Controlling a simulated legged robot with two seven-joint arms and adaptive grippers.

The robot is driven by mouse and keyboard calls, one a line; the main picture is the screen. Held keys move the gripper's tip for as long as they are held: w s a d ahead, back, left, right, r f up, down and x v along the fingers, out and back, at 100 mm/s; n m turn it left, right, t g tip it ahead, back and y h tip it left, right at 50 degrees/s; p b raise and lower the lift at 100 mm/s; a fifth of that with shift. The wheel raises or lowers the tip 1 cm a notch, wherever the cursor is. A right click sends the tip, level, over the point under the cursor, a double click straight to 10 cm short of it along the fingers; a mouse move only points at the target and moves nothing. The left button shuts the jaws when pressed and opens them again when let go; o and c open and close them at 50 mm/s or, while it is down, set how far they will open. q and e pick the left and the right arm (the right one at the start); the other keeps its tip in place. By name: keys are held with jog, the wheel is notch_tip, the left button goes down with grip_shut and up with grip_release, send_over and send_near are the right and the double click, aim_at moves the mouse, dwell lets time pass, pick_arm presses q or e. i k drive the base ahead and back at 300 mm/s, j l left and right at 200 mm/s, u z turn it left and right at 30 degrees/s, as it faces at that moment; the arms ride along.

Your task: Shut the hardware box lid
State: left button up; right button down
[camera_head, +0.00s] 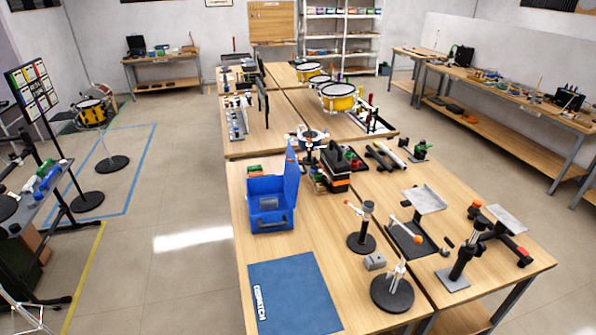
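The hardware box appears to be the blue box (257,219) on the near wooden table, close to its left edge. Its blue lid (292,176) stands up open along the box's right side. A grey item (269,203) shows in the box, and a dark handle is on its front. Neither of my grippers is in view, so their distance from the box cannot be told.
A blue dispatch mat (295,290) lies in front of the box. A black and orange case (335,172) stands close to the lid's right. Several stands, including a round-based one (362,242), fill the table's right side. Bare wood lies just right of the box.

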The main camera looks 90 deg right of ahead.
aim_at(292, 173)
jog(key=i+l+z, duration=0.1)
jog(key=i+z, duration=0.7)
jog(key=z, duration=0.2)
jog(key=i+j+z, duration=0.2)
jog(key=i+z, duration=0.3)
jog(key=k, duration=0.1)
